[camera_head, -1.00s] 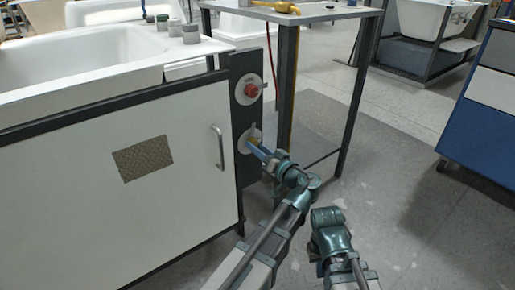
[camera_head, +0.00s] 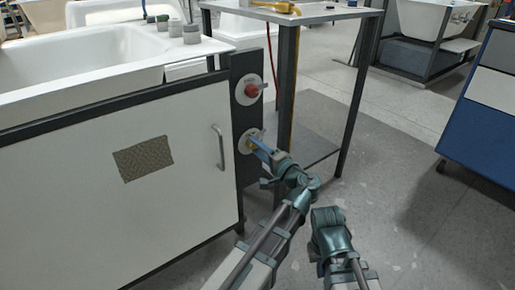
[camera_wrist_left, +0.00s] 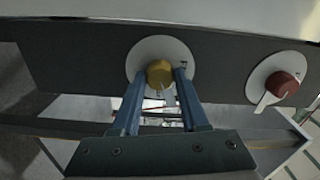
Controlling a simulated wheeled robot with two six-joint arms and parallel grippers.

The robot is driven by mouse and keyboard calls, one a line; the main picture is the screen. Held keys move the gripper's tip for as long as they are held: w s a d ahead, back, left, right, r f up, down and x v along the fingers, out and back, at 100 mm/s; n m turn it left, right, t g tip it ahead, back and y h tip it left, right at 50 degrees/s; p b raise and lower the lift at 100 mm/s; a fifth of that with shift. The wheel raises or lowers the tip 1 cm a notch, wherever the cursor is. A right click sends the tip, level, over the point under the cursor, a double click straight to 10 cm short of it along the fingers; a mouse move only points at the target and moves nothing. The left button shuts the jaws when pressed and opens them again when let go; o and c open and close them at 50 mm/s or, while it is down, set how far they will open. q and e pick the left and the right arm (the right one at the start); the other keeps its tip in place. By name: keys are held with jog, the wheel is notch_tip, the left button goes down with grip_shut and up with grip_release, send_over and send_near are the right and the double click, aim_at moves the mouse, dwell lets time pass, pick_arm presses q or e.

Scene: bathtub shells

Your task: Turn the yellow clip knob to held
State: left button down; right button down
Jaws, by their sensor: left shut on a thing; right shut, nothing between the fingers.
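The yellow clip knob (camera_wrist_left: 160,73) sits in the middle of a round white dial plate (camera_wrist_left: 152,50) on a dark panel in the left wrist view. My left gripper's two blue fingers (camera_wrist_left: 160,80) are on either side of the knob and shut on it. In the head view the dial plate (camera_head: 245,138) is low on the dark post, with my left gripper (camera_head: 257,143) reaching it from the lower right and largely hiding the knob. My right gripper (camera_head: 326,215) is low in the head view, away from the panel; its fingers are hard to make out.
A red knob (camera_head: 251,90) on its own plate is above the yellow one. A white cabinet (camera_head: 90,190) with a handle (camera_head: 218,147) is to the left, under a white tub (camera_head: 80,65). A dark-legged table (camera_head: 345,110) stands close to the right.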

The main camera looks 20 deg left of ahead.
pick_arm(q)
jog(key=shift+m, duration=2.2)
jog(key=shift+c, duration=2.1)
grip_release()
pick_arm(e)
jog(key=shift+d, duration=0.1)
